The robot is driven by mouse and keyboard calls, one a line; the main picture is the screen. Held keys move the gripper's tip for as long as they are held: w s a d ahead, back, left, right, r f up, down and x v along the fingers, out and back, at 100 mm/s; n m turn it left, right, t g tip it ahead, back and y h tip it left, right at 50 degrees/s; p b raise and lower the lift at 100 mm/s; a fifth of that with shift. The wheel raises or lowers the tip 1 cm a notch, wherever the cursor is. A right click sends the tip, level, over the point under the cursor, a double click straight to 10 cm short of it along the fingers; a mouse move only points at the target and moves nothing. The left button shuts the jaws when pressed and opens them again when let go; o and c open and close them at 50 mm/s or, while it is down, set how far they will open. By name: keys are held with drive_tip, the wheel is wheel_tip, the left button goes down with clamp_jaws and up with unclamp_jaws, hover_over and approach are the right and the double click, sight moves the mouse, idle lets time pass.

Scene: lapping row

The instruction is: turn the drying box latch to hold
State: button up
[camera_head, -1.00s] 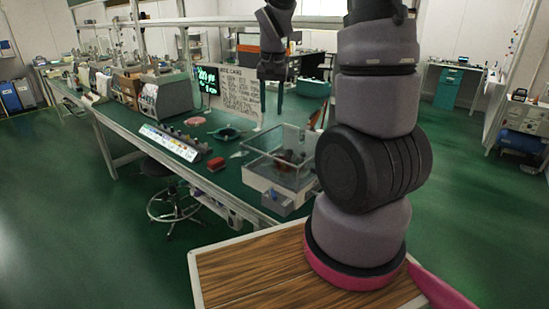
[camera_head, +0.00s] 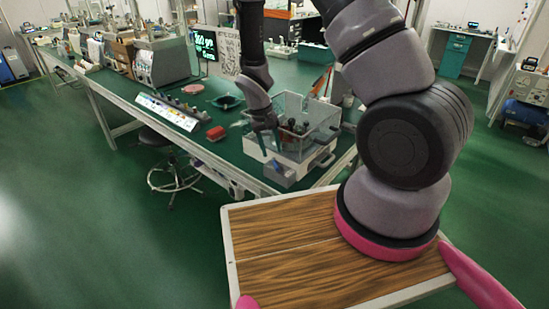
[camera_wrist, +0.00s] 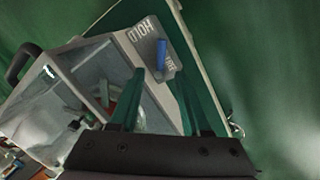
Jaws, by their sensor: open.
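The drying box (camera_head: 318,132) is a clear-walled box on a pale base, on the green bench near its front edge. Its blue latch (camera_head: 276,168) is on the front of the base. In the wrist view the latch (camera_wrist: 161,54) stands on a grey plate (camera_wrist: 146,42) marked HOLD toward the upper left, with a second label beside the latch that is hard to read. My gripper (camera_head: 268,146) is just above and in front of the latch. In the wrist view my gripper (camera_wrist: 158,77) has its green fingers apart and empty, with the latch just beyond the tips.
Dark-topped items stand inside the box, and a dark handle (camera_head: 325,160) is on its right side.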

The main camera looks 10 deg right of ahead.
sight(275, 162)
drive_tip(key=shift+d+f, duration=0.2)
drive_tip(key=shift+f, duration=0.95)
drive_tip(key=shift+d+f, duration=0.2)
drive_tip(key=shift+f, duration=0.9)
drive_tip(key=shift+c, duration=0.4)
clamp_jaws()
drive_tip(key=n, duration=0.3)
drive_tip(key=shift+d+t, duration=0.3)
drive_tip(key=shift+d, duration=0.05)
drive_tip(key=shift+d+n+t, duration=0.15)
drive_tip(key=shift+n, duration=0.85)
drive_tip(key=shift+d+n+t, duration=0.15)
drive_tip(key=shift+n, duration=0.85)
